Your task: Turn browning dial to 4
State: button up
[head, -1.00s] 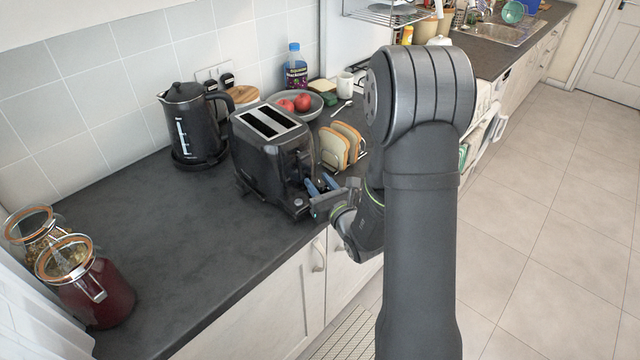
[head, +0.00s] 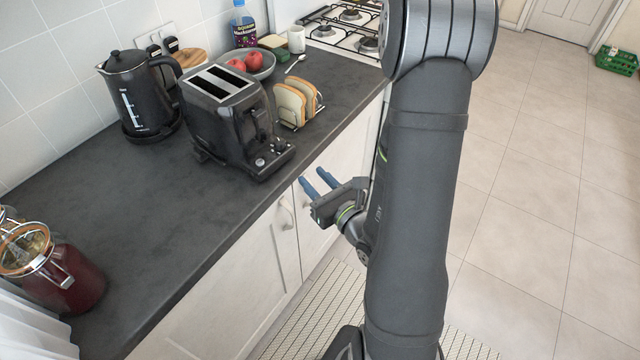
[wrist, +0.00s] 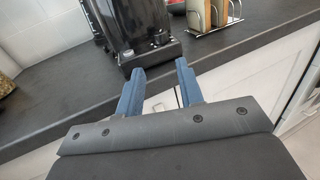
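A black toaster (head: 222,118) with two slots on top stands on the dark counter. Its front end, with the dial (head: 260,162) and small buttons, faces the counter's front edge. The dial also shows in the wrist view (wrist: 127,53), but its setting is too small to read. My gripper (head: 318,180) is off the counter's front edge, in front of the toaster and apart from it. Its two blue fingers are spread with nothing between them. In the wrist view the open fingers (wrist: 158,82) point toward the toaster's lower front (wrist: 130,30).
A black kettle (head: 138,95) stands left of the toaster. A toast rack with bread (head: 297,103) stands close on its right, and a bowl of red apples (head: 252,65) behind. Glass jars (head: 45,265) stand at the near left. Bare counter (head: 120,210) lies between.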

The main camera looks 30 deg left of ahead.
aim_at(285, 142)
jog(key=shift+v, duration=0.8)
jog(key=x, duration=1.7)
jog(key=shift+w+a, duration=0.1)
jog(key=shift+a, duration=0.1)
jog(key=shift+a, duration=0.15)
jog(key=shift+w+g, duration=0.1)
jog(key=shift+g, duration=0.2)
jog(key=shift+n+g+y, duration=0.5)
jog(key=shift+n+g, duration=1.3)
jog(key=shift+g, duration=0.7)
jog(key=n+g+h, duration=0.1)
jog(key=n+g, duration=0.2)
jog(key=g, duration=0.1)
jog(key=n+g+h, duration=0.1)
jog(key=n+g, duration=0.2)
jog(key=g, duration=0.2)
jog(key=shift+g, duration=0.3)
jog(key=shift+v, duration=0.9)
